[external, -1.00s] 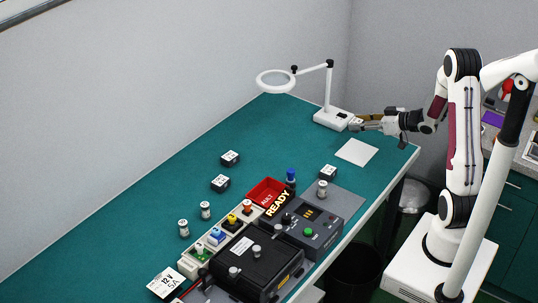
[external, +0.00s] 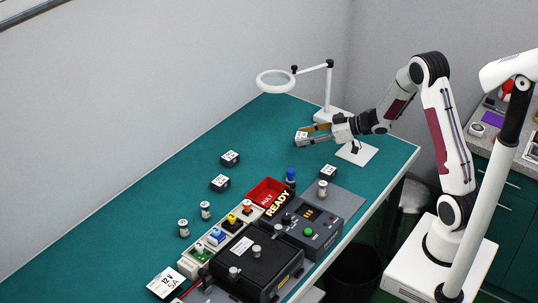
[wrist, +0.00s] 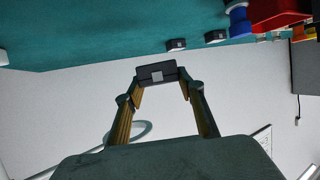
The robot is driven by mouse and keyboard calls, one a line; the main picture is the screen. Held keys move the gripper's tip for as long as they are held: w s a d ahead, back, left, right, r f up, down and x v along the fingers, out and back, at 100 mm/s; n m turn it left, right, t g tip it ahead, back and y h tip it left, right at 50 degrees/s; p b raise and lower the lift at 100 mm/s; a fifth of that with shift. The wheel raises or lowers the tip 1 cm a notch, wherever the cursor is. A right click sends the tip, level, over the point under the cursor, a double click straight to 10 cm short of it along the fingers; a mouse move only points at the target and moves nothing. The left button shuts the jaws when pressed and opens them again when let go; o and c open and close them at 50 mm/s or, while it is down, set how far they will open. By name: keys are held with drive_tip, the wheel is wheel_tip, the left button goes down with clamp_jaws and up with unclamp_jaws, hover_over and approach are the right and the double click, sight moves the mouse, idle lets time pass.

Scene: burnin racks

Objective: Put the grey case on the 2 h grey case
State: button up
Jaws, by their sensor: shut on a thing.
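My gripper (external: 305,135) is shut on a small dark grey case (wrist: 157,72) with a pale square on it. In the external view the held case (external: 300,138) shows a whitish labelled face, in the air above the mat. Three similar dark cases with white labelled tops rest on the green mat: one further back on the left (external: 230,157), one just in front of it (external: 220,182), and one near the grey panel (external: 328,172). Their labels are too small to read surely, so I cannot tell which is the 2 h case.
A magnifier lamp (external: 276,82) stands behind my gripper; a white sheet (external: 357,153) lies under my arm. A red bin (external: 267,191), a READY sign, a grey control unit (external: 308,238) and a black box (external: 258,258) fill the front. The mat's left side is mostly free.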

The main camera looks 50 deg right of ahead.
drive_tip(key=w+a+r+n+y, duration=0.2)
drive_tip(key=w+a, duration=1.2)
drive_tip(key=a, duration=0.2)
wheel_tip(320, 180, up, 3)
drive_tip(key=m+h, duration=0.2)
hover_over(234, 156)
drive_tip(key=shift+f, duration=0.15)
drive_tip(key=shift+f, duration=0.1)
drive_tip(key=shift+f, duration=3.05)
drive_tip(key=shift+f, duration=1.85)
